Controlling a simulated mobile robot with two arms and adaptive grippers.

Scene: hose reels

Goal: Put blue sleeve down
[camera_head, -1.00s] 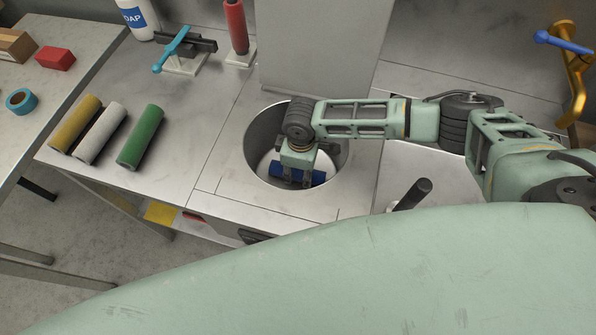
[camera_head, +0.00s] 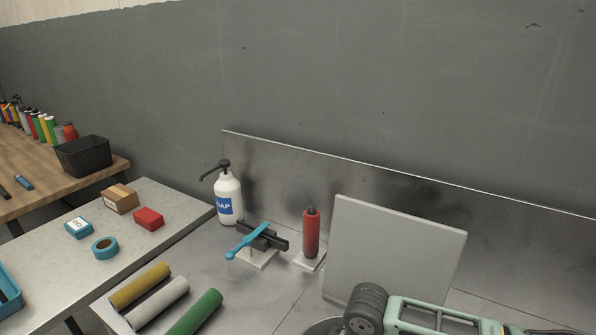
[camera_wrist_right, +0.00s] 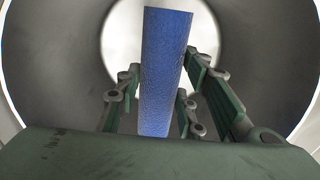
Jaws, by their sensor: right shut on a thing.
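The blue sleeve (camera_wrist_right: 163,75) is a textured blue cylinder between the fingers of my right gripper (camera_wrist_right: 165,95) in the right wrist view. The gripper is shut on it. Both are inside a round grey metal basin (camera_wrist_right: 60,60), with a bright white area behind the sleeve. In the head view only part of my right arm shows at the lower right; the gripper and the blue sleeve are below the picture. My left gripper is in no view.
Yellow (camera_head: 140,286), white (camera_head: 158,303) and green (camera_head: 195,315) sleeves lie on the metal counter. A soap bottle (camera_head: 229,200), a blue-handled clamp (camera_head: 258,240), a red cylinder on a stand (camera_head: 311,233) and an upright grey panel (camera_head: 395,255) stand behind. A side table holds small boxes (camera_head: 149,218) and tape (camera_head: 105,247).

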